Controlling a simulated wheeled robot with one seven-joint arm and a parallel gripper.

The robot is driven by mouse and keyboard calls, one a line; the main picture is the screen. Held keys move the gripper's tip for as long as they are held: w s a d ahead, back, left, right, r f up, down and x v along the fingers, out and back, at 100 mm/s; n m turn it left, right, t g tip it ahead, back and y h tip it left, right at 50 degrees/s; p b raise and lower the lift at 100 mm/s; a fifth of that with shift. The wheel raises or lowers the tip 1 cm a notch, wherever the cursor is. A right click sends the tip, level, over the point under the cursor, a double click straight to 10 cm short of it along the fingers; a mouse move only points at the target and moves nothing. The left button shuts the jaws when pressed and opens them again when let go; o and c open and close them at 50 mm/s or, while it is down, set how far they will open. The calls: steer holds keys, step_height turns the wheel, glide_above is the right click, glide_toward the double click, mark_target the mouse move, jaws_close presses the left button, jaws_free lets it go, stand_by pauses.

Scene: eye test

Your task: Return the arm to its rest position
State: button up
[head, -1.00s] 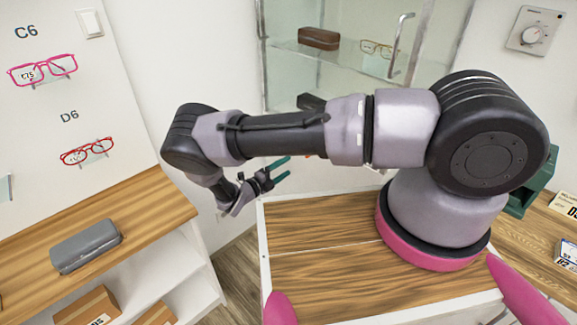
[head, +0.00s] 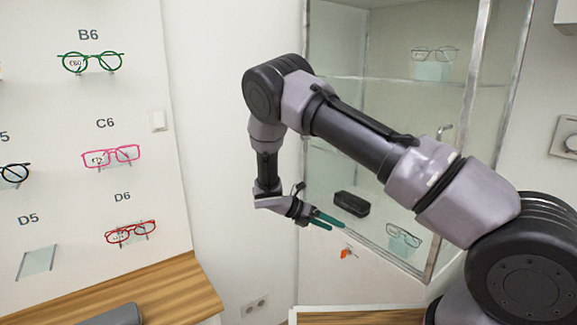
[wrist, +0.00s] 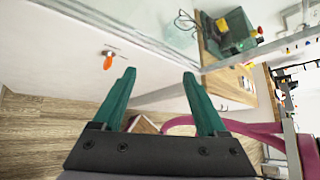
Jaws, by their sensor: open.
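My gripper (head: 327,220) is at the end of my bent arm, in front of the glass cabinet in the head view. Its two teal fingers also show in the wrist view (wrist: 160,88). They stand apart with nothing between them. The fingers look clear of the cabinet and the wall, though the exact distance is hard to tell.
Glasses hang on the wall board at left, including green (head: 90,62), pink (head: 111,157) and red (head: 131,233) pairs. A wooden counter (head: 165,290) stands below them.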

steer(key=s+d+r+m+y, duration=0.25)
steer(key=r+m, duration=0.25)
steer(key=r, duration=0.4)
steer(key=s+d+r+m+g+y, duration=0.1)
steer(key=s+d+r+m+y, duration=0.1)
steer(key=r+m+y, duration=0.35)
steer(key=s+d+r+m+y, duration=0.1)
steer(key=s+d+r+m, duration=0.2)
steer(key=r+m, duration=0.55)
steer(key=s+d+r+m+t+y, duration=0.2)
steer(key=s+r+m+t, duration=0.1)
steer(key=s+r+m, duration=0.3)
steer(key=s+d+r+m+t+y, duration=0.1)
steer(key=s+r+m+t+y, duration=0.2)
steer(key=s+r+m, duration=0.4)
steer(key=s+r+t, duration=0.1)
steer(key=s+r, duration=0.3)
steer(key=r, duration=0.1)
steer(key=shift+s+d+r, duration=0.15)
steer(key=shift+d+r, duration=0.1)
steer(key=shift+d, duration=0.15)
